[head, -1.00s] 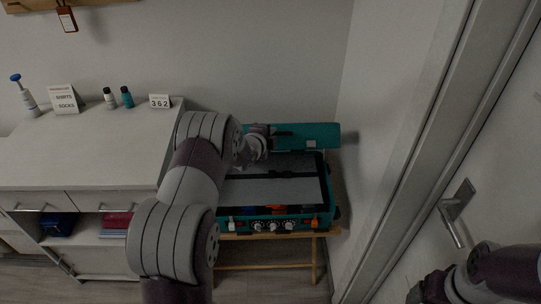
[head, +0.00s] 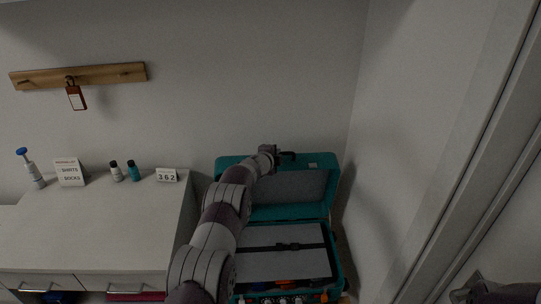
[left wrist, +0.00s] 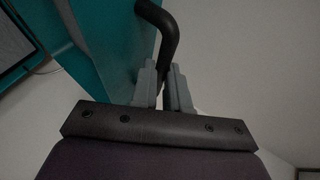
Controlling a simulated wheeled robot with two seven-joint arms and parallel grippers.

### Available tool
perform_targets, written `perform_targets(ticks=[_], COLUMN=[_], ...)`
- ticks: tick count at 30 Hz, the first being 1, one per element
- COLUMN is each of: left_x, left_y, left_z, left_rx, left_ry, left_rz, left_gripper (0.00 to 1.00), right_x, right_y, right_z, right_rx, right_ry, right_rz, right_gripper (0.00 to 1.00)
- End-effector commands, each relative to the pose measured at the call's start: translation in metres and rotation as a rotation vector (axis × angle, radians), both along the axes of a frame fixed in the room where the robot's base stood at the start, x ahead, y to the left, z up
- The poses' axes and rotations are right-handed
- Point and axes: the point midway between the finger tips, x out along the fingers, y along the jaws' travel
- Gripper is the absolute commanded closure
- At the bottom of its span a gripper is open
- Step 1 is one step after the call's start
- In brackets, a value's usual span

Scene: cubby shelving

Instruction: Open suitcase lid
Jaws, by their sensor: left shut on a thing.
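The teal suitcase stands open on a low stand in the head view, with its base (head: 334,262) below and its lid (head: 322,205) raised at the back near the wall. The lid's grey-lined inside faces me. A dark strap with a buckle crosses the grey panel in the base. My left gripper (head: 283,156) is at the lid's top edge. In the left wrist view my left gripper (left wrist: 166,88) is shut on the black handle (left wrist: 168,38), beside the teal lid face. My arm hides the base's left side.
A wooden rack (head: 112,72) with a hanging tag is on the back wall. A wall and door frame (head: 463,150) bound the right.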

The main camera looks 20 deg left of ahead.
Motion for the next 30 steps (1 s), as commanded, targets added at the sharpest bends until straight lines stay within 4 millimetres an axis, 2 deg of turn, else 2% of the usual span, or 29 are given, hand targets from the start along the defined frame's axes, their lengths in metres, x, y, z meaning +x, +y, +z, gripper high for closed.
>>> perform_targets(ticks=[1, 18, 19, 21, 30], left_x=[0.0039, 0.0096, 0.0097, 0.0096, 0.0079], left_y=[-0.0010, -0.0023, -0.0024, -0.0024, -0.0025], left_z=[0.0079, 0.0104, 0.0105, 0.0103, 0.0053], left_rx=[-0.001, -0.001, -0.001, -0.001, -0.001], left_ry=[-0.012, -0.016, -0.017, -0.016, -0.008], left_rz=[-0.001, -0.001, 0.000, -0.001, 0.000], left_gripper=[1.00, 1.00, 0.82, 0.60, 0.60], right_x=[0.0000, 0.0001, 0.0001, 0.0001, 0.0001], right_y=[0.0000, 0.0000, 0.0000, 0.0000, 0.0000], right_z=[0.0040, 0.0064, 0.0064, 0.0064, 0.0055], right_rx=[0.000, 0.000, 0.000, 0.000, 0.000], right_ry=[0.000, 0.000, 0.000, 0.000, 0.000], right_rz=[0.000, 0.000, 0.000, 0.000, 0.000], right_gripper=[0.16, 0.16, 0.16, 0.16, 0.16])
